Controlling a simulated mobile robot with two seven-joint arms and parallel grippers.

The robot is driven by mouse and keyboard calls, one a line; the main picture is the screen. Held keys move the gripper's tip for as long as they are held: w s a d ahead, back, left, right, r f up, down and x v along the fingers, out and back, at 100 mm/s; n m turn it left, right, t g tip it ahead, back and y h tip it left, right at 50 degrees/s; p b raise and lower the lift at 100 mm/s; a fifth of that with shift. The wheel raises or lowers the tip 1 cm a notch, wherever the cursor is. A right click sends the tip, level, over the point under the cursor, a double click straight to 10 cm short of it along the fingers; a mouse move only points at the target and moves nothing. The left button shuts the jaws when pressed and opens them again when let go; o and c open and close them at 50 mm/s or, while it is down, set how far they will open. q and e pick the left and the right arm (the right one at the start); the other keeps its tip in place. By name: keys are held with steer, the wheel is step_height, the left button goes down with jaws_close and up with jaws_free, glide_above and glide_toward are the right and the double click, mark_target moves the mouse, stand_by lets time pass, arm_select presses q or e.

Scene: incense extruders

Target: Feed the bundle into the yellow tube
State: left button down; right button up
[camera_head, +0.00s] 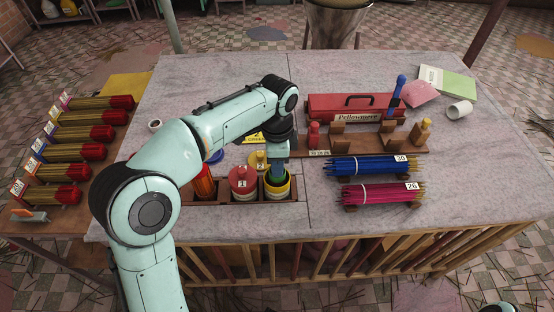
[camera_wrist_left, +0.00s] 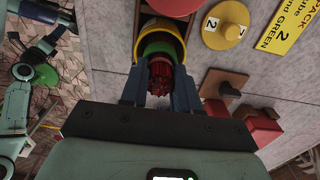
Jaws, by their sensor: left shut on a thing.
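The yellow tube (camera_head: 278,191) stands upright in the front rack; its rim also shows in the left wrist view (camera_wrist_left: 181,42). My left gripper (camera_head: 278,168) points down over its mouth. In the left wrist view the gripper (camera_wrist_left: 161,88) is shut on the red end of a bundle (camera_wrist_left: 163,76). Green shows beyond that red end, inside the yellow rim. The bundle appears lined up with the tube mouth, but the gripper hides how deep it reaches. The yellow lid marked 2 (camera_head: 258,160) lies behind the tube.
Blue (camera_head: 370,166) and magenta (camera_head: 380,195) bundles lie to the right. A red toolbox (camera_head: 350,104) stands behind.

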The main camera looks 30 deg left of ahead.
stand_by(0.3)
arm_select(q)
steer(key=c, duration=0.8)
jaws_free()
steer(key=shift+o, duration=0.2)
steer(key=shift+r, duration=0.1)
arm_select(e)
steer(key=shift+r, duration=0.1)
arm_select(q)
step_height(320, 180, up, 4)
steer(key=p, duration=0.4)
steer(key=shift+r, duration=0.25)
steer(key=shift+r+p, duration=1.25)
steer(key=shift+r, duration=0.45)
steer(key=shift+f, duration=0.1)
arm_select(e)
steer(key=w+r, duration=0.3)
steer(key=r, duration=0.4)
steer(key=shift+w, duration=0.15)
steer(key=shift+t, duration=0.3)
steer(key=shift+s, duration=0.2)
